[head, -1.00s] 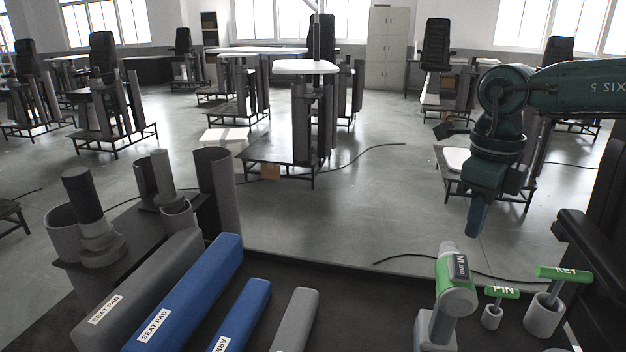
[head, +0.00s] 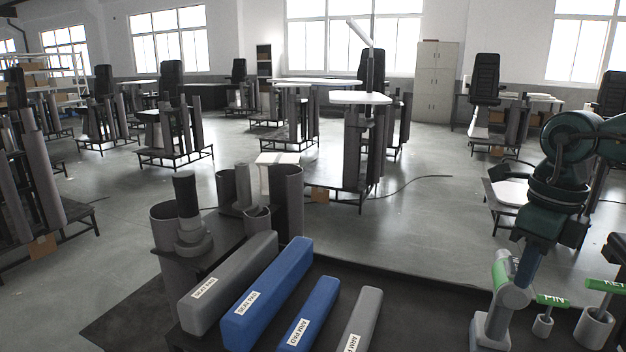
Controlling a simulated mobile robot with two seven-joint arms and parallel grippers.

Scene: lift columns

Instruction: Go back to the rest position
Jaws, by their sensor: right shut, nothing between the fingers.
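My right arm comes in from the right, dark green. Its gripper (head: 529,268) points down with narrow blue fingers held together and nothing visible between them. In the picture its tip overlaps the green and grey tool (head: 513,297) standing at the right of the dark bench; I cannot tell how far apart they are. My left gripper is not in view.
On the bench (head: 430,312) lie a grey seat pad (head: 230,285), a blue seat pad (head: 268,290) and arm pads (head: 310,312). PIN (head: 552,301) and KEY (head: 603,286) tools stand in cups at right. Grey tubes (head: 287,200) stand at left.

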